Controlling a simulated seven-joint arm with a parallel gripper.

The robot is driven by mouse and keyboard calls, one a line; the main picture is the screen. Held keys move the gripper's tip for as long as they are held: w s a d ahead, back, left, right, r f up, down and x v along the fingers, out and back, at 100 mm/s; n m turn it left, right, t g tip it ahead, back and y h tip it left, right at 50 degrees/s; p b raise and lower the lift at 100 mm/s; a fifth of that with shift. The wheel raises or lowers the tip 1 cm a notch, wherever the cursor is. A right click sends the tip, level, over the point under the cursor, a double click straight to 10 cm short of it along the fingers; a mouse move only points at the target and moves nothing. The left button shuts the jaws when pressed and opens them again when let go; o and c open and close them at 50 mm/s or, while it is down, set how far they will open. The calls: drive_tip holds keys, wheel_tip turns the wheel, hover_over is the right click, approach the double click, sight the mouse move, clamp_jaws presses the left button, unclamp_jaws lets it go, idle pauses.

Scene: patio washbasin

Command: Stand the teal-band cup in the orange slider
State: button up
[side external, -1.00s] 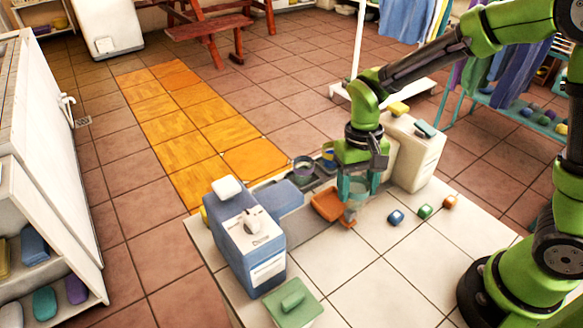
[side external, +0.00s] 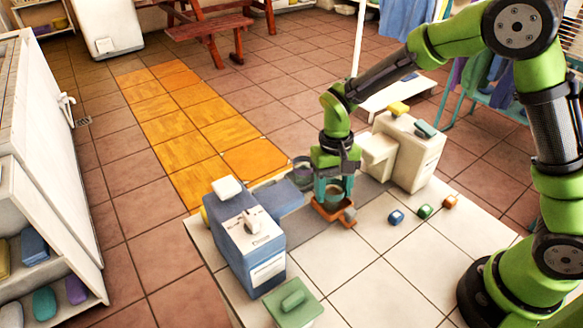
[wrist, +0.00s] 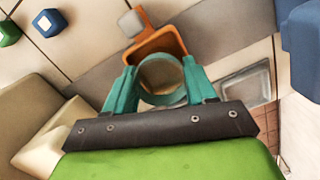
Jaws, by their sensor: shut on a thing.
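My gripper (side external: 333,186) points down, with its teal fingers shut on a greyish cup (side external: 333,198). The wrist view shows the cup (wrist: 160,76) from above, its round opening between the fingertips (wrist: 160,88); the fingers cover much of its side, and a teal band shows at its lower edge. The orange slider (side external: 322,216) is a shallow tray on the grey strip of the counter. The cup is upright, over or within the slider; I cannot tell whether it touches its floor. The slider also shows in the wrist view (wrist: 160,42), with a grey block (wrist: 131,23) at its end.
A blue machine (side external: 245,235) stands left and a cream machine (side external: 408,150) right. A dark cup (side external: 302,167) stands behind the gripper. Blue (side external: 396,216), green (side external: 424,211) and orange (side external: 450,201) cubes lie to the right. The front tiles are mostly clear.

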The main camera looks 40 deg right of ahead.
drive_tip(key=o, duration=1)
drive_tip(key=shift+f, duration=0.1)
drive_tip(key=shift+o, duration=0.2)
wheel_tip(320, 180, up, 12)
drive_tip(key=w, duration=0.1)
drive_tip(key=s+d+r+t, duration=0.3)
drive_tip(key=s+r+t, duration=0.1)
drive_tip(key=s, duration=0.3)
drive_tip(key=s+d+r+t+y, duration=0.1)
drive_tip(key=s+d+r+t, duration=0.2)
drive_tip(key=s, duration=0.5)
drive_tip(key=shift+s+d+r+t+y, duration=0.25)
drive_tip(key=shift+d+r+t+y, duration=0.05)
drive_tip(key=shift+r+t, duration=0.55)
